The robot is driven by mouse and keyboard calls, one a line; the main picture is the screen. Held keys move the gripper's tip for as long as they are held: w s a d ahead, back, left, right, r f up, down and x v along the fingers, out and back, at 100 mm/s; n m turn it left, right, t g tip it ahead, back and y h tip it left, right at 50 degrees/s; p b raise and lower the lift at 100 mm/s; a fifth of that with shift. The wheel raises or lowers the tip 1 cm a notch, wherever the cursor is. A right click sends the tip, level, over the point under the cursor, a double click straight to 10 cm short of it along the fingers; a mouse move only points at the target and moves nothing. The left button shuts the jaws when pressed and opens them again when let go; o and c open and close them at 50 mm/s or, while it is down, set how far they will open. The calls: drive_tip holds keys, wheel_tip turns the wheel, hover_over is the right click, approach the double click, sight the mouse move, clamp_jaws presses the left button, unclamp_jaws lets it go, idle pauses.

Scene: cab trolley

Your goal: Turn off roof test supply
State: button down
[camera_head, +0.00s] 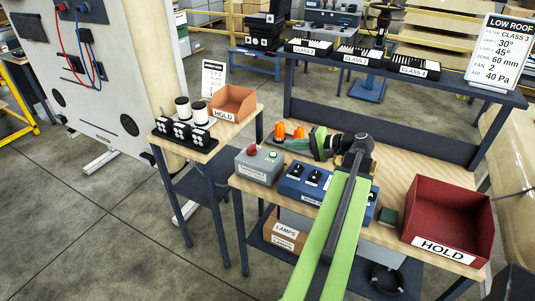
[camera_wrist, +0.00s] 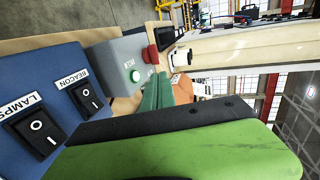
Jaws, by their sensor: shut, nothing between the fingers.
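A grey box (camera_head: 258,167) with a red mushroom button (camera_head: 253,149) and a small green button stands at the left of the workbench; its front label is too small to read. My gripper (camera_head: 286,144) is shut and empty, behind and right of the grey box, pointing left.
Two orange pieces (camera_head: 298,132) are close behind my fingers. A red HOLD bin (camera_head: 450,220) and a small dark green block (camera_head: 388,216) are on the bench's right. A side table holds an orange HOLD bin (camera_head: 232,103) and black-and-white parts. A rear shelf carries labelled trays (camera_head: 360,56).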

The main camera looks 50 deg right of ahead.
drive_tip(key=shift+s+a+f+b, duration=0.1)
drive_tip(key=shift+s+f+b, duration=0.2)
drive_tip(key=shift+f, duration=0.3)
drive_tip(key=shift+s+f+b, duration=0.15)
drive_tip(key=shift+s+f, duration=0.15)
drive_tip(key=shift+f, duration=0.3)
drive_tip(key=shift+s+d+f, duration=0.1)
drive_tip(key=shift+s+d, duration=0.1)
drive_tip(key=shift+d, duration=0.15)
drive_tip(key=b, duration=0.4)
approach(255, 146)
drive_tip(key=shift+w+a+f, duration=0.25)
drive_tip(key=shift+w+f, duration=0.35)
drive_tip(key=shift+w+a+f, duration=0.25)
drive_tip(key=shift+w+f, duration=0.35)
drive_tip(key=shift+w+a+r+p, duration=0.1)
drive_tip(key=shift+w+a+p, duration=0.15)
drive_tip(key=shift+w, duration=0.6)
drive_tip(key=shift+w+a+r+p, duration=0.1)
drive_tip(key=shift+w+a+p, duration=0.15)
drive_tip(key=shift+w, duration=0.6)
drive_tip(key=shift+w+d, duration=0.1)
drive_tip(key=shift+d, duration=0.1)
